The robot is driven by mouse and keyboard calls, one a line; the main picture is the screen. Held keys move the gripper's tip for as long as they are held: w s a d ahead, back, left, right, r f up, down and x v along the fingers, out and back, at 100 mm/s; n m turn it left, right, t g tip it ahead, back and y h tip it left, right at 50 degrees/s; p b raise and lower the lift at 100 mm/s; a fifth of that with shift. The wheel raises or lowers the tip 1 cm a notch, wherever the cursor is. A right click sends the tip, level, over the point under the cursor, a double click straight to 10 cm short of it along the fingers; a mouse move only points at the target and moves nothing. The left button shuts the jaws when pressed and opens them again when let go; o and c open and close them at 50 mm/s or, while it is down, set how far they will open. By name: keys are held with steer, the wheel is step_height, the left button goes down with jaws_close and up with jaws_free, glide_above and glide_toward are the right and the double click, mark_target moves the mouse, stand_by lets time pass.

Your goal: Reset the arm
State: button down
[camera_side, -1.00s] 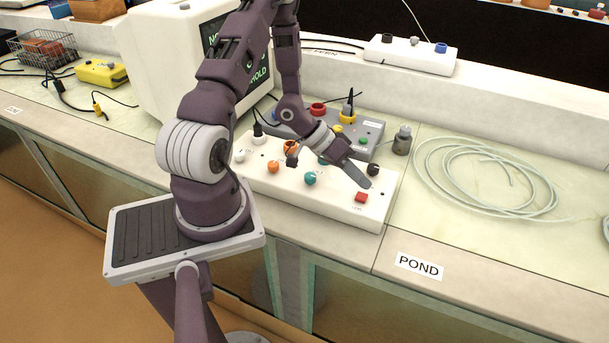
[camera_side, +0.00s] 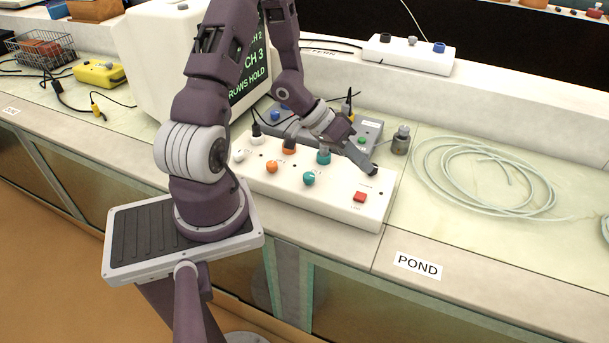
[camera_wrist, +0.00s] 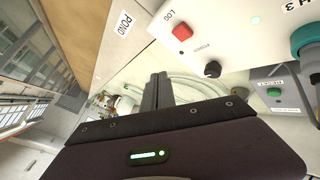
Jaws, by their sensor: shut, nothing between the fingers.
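My gripper (camera_side: 370,168) is shut and empty, above the back right part of a white control box (camera_side: 335,204). It is close to the black knob there, which it largely hides in the side view. In the wrist view my fingers (camera_wrist: 158,88) are together, apart from the black knob (camera_wrist: 212,69) and the red button (camera_wrist: 182,32). The box also has a red button (camera_side: 359,197), teal knobs (camera_side: 309,179) and orange knobs (camera_side: 272,167). Whether the fingertips touch anything is not clear from the side view.
Coiled clear tubing (camera_side: 480,180) lies on the glass-topped bench. A monitor (camera_side: 250,75) stands behind my arm. The bench front by the POND label (camera_side: 418,266) is clear.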

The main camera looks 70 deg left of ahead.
step_height(320, 180, up, 14)
steer(key=a+r+m+g+y, duration=0.1)
steer(key=a+y, duration=0.1)
steer(key=y, duration=0.6)
steer(key=s+d+r+h, duration=0.1)
steer(key=s+d+r, duration=0.2)
steer(key=s+d, duration=0.4)
steer(key=s+d+r+m+g+h, duration=0.1)
steer(key=s+d+r+h, duration=0.1)
steer(key=s+d+r, duration=0.2)
steer(key=s+d, duration=0.3)
steer(key=s, duration=0.5)
steer(key=shift+d+r, duration=0.15)
steer(key=shift+d, duration=0.2)
steer(key=c, duration=2.2)
jaws_free()
